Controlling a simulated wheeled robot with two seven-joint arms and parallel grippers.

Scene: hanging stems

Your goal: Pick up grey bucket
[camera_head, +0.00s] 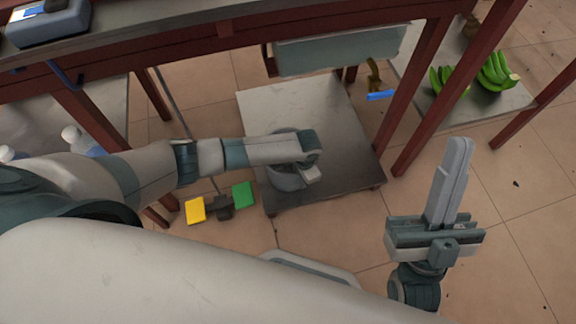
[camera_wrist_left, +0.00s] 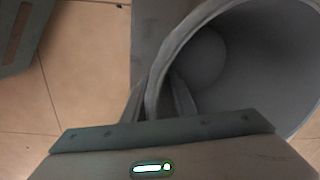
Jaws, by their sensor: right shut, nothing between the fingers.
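The grey bucket (camera_head: 285,178) is at the low grey platform, near its front left part. I cannot tell whether its base touches the platform. My left gripper (camera_head: 312,172) is at the bucket's rim and covers part of it. In the left wrist view the bucket (camera_wrist_left: 255,60) opens toward the camera. The left gripper's fingers (camera_wrist_left: 160,98) straddle its wall, one inside and one outside, close together on it. My right gripper (camera_head: 460,145) is shut and empty, pointing up at the right, well away from the bucket.
The low platform (camera_head: 345,135) stands under a red-framed table (camera_head: 235,30). Its red legs rise right of the platform. Green bananas (camera_head: 495,72) lie on another surface at the right. Yellow (camera_head: 195,210) and green (camera_head: 243,194) blocks are left of the platform. Tiled floor is clear at lower right.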

